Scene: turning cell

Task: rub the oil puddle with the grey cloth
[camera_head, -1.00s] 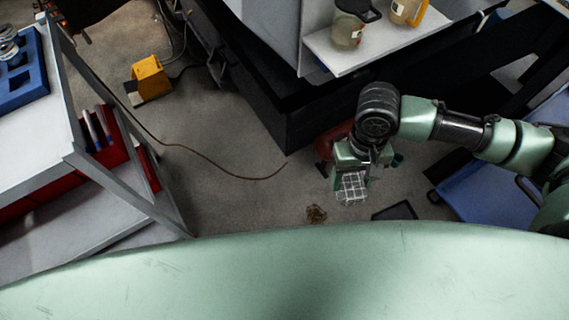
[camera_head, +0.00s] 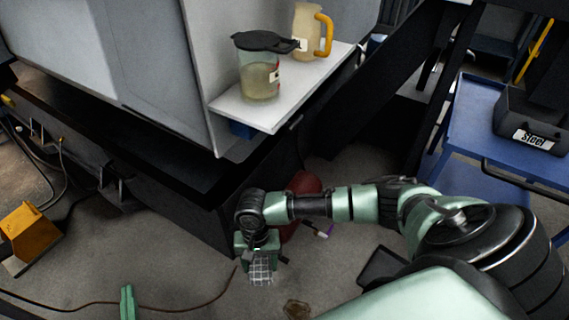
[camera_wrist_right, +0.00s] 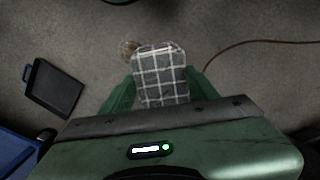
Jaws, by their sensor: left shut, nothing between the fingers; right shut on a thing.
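The grey checked cloth (camera_head: 260,268) hangs from my right gripper (camera_head: 259,250), which is shut on it above the floor. In the right wrist view the cloth (camera_wrist_right: 161,75) sticks out between the green fingers of that gripper (camera_wrist_right: 160,92). The oil puddle (camera_head: 296,309) is a small brown patch on the floor, at the bottom edge of the head view, below and right of the cloth. In the wrist view the puddle (camera_wrist_right: 127,47) shows at the cloth's upper left edge, partly hidden by it. My left gripper (camera_head: 128,300) is shut and empty at the bottom left.
A black tray (camera_head: 382,266) lies on the floor right of the puddle. A red rounded object (camera_head: 305,186) stands behind my right arm, beside the dark machine base. A brown cable (camera_head: 185,309) crosses the floor at left. A shelf (camera_head: 285,103) holds two jugs.

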